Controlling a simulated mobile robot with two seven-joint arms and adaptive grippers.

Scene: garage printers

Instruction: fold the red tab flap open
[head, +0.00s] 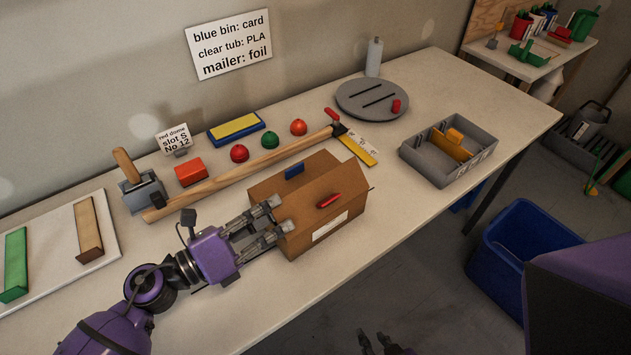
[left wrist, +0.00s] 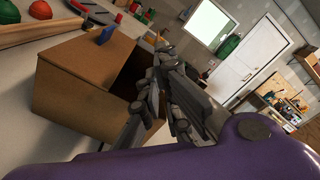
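A brown cardboard box (head: 352,222) stands near the table's front edge, with a white label on its front. Its near flap carries a red tab (head: 329,200); its far flap carries a blue tab (head: 294,171). The exact angle of the red-tab flap is hard to tell. In the left wrist view the box (left wrist: 75,85) shows a dark gap at its top. My left gripper (head: 286,214) is at the box's left end, fingers apart with nothing visible between them; contact with the box is unclear. My right gripper (head: 377,340) is low at the bottom edge, fingers apart and empty, away from the box.
A long wooden-handled tool (head: 240,173) lies behind the box. Red and green domes, a grey disc (head: 372,98) and a grey divided bin (head: 450,152) stand farther back and right. A blue bin (head: 515,250) is on the floor. The tabletop in front of the grey bin is clear.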

